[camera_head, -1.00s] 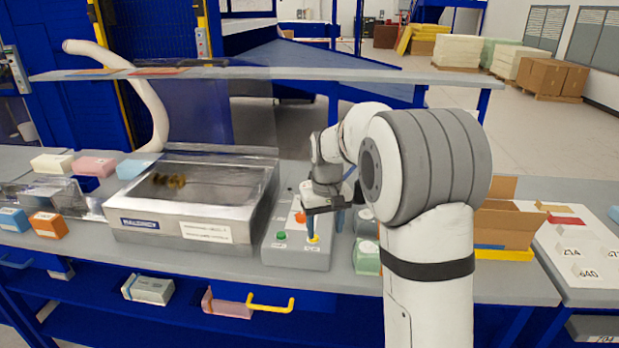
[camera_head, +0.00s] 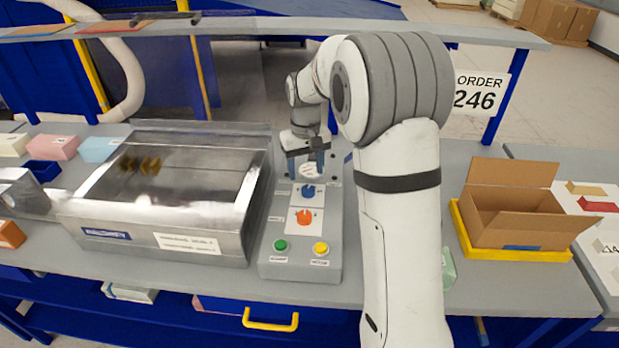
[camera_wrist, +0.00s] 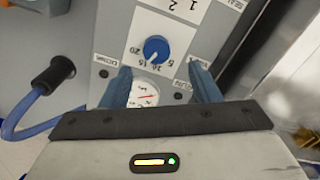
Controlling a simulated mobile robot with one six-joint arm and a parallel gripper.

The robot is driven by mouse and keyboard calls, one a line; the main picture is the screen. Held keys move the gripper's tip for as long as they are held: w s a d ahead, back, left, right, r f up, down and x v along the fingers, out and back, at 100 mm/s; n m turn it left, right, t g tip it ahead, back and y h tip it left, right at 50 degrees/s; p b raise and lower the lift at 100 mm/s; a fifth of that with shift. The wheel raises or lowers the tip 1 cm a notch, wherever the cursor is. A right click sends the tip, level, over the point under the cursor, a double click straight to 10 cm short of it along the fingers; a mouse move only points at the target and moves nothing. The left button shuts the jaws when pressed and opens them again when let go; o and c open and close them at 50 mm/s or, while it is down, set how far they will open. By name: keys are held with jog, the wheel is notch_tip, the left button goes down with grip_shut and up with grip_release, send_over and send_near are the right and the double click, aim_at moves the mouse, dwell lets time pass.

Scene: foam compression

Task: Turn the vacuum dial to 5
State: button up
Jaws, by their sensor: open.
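The grey control panel (camera_head: 305,262) stands right of the steel vacuum chamber (camera_head: 165,205). Its blue dial (camera_head: 308,191) sits on a white numbered plate above an orange dial (camera_head: 304,217). In the wrist view the blue dial (camera_wrist: 156,49) shows upside-down numbers around it, including 15 and 20; its exact setting is hard to read. My gripper (camera_head: 305,168) is open and empty at the panel's far end, behind the blue dial. In the wrist view my gripper (camera_wrist: 160,70) has its blue fingers spread on either side of a round gauge (camera_wrist: 143,93), with the blue dial just beyond the fingertips.
A green button (camera_head: 280,245) and a yellow button (camera_head: 320,248) are at the panel's near end. An open cardboard box (camera_head: 510,215) stands on a yellow tray to the right. A blue hose (camera_wrist: 30,112) with a black plug joins the panel's side.

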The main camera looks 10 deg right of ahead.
aim_at(308, 188)
jog(key=shift+s+d+f+p, duration=0.1)
jog(key=shift+d+f+p, duration=0.1)
jog(key=shift+f, duration=1.35)
jog(key=shift+d+f+p, duration=0.1)
jog(key=shift+f+p, duration=0.1)
jog(key=shift+f, duration=1.35)
jog(key=shift+c, duration=0.3)
jog(key=c, duration=0.9)
jog(key=shift+d, duration=0.1)
jog(key=shift+c, duration=0.2)
